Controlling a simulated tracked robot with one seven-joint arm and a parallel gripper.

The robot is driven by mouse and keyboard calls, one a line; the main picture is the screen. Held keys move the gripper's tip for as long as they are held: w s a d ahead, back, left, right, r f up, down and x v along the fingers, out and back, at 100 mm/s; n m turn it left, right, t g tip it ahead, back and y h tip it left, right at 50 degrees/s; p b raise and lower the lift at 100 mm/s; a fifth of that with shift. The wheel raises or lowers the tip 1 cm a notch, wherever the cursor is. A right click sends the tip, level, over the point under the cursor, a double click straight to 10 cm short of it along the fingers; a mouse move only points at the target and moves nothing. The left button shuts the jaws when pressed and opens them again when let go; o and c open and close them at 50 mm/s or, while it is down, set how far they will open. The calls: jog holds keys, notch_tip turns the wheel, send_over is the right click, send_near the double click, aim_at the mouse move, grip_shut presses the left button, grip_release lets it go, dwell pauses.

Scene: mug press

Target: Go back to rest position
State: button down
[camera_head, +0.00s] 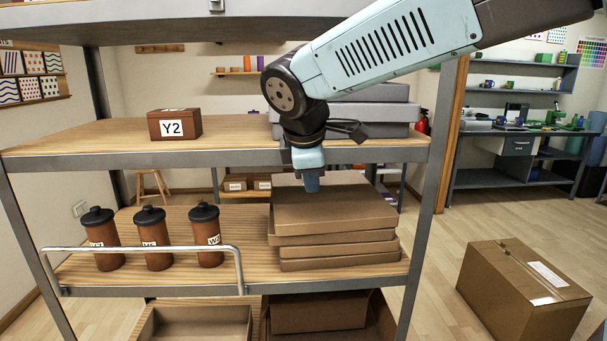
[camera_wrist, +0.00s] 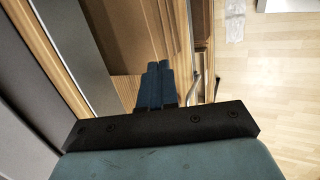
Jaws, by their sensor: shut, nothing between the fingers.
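My gripper (camera_head: 312,184) points down in front of the shelf rack, just at the stack of flat cardboard boxes (camera_head: 335,212) on the middle-lower shelf. Its two blue fingers are together and hold nothing; they also show in the wrist view (camera_wrist: 159,72). My pale blue arm reaches in from the upper right of the head view. Whether the fingertips touch the top box cannot be told.
A brown box marked Y2 (camera_head: 174,124) and grey cases (camera_head: 395,112) stand on the upper shelf (camera_head: 75,142). Three brown canisters (camera_head: 152,240) stand behind a metal rail (camera_head: 150,249). A cardboard box (camera_head: 522,290) lies on the floor at right. Floor between is clear.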

jog(key=s+d+f+m, duration=0.2)
jog(key=s+d+m, duration=0.4)
jog(key=d+m, duration=0.3)
jog(key=s+d+f+m+y, duration=0.1)
jog(key=s+d+f+m, duration=0.1)
jog(key=s+d+m, duration=0.5)
jog(key=d+m, duration=0.2)
jog(key=d, duration=0.4)
jog(key=shift+s, duration=0.25)
